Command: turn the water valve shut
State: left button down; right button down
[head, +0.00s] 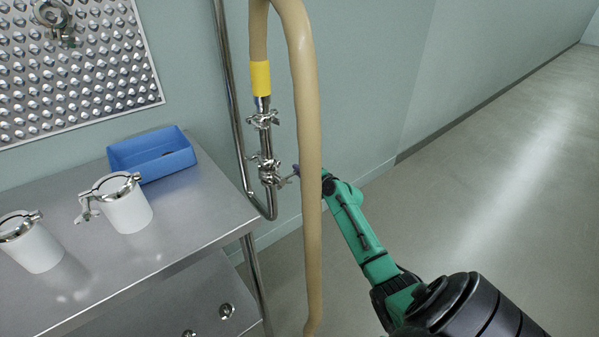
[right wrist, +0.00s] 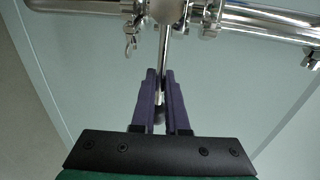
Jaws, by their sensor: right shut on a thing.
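The steel water valve (head: 267,166) sits on the upright pipe by the wall, below a yellow-banded hose end. In the right wrist view the valve body (right wrist: 168,10) is at the top, and its thin metal handle (right wrist: 164,46) runs down from it between my fingers. My right gripper (right wrist: 160,74) has its purple fingers shut on the handle. In the head view the right gripper (head: 295,172) is mostly hidden behind the tan hose, beside the valve. My left gripper is not in view.
The thick tan hose (head: 309,120) hangs in front of my right gripper. A steel table (head: 190,215) at the left carries a blue bin (head: 180,163) and two white clamped cylinders (head: 130,211). A studded panel (head: 80,75) is on the wall. The floor at right is clear.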

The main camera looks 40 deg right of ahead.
jog(key=c, duration=0.9)
grip_release()
jog(key=s+r, duration=0.1)
jog(key=s, duration=0.3)
jog(key=s+r, duration=0.1)
jog(key=s, duration=0.9)
jog(key=shift+s+a+r, duration=0.1)
jog(key=shift+a+r, duration=0.1)
jog(key=shift+r, duration=0.2)
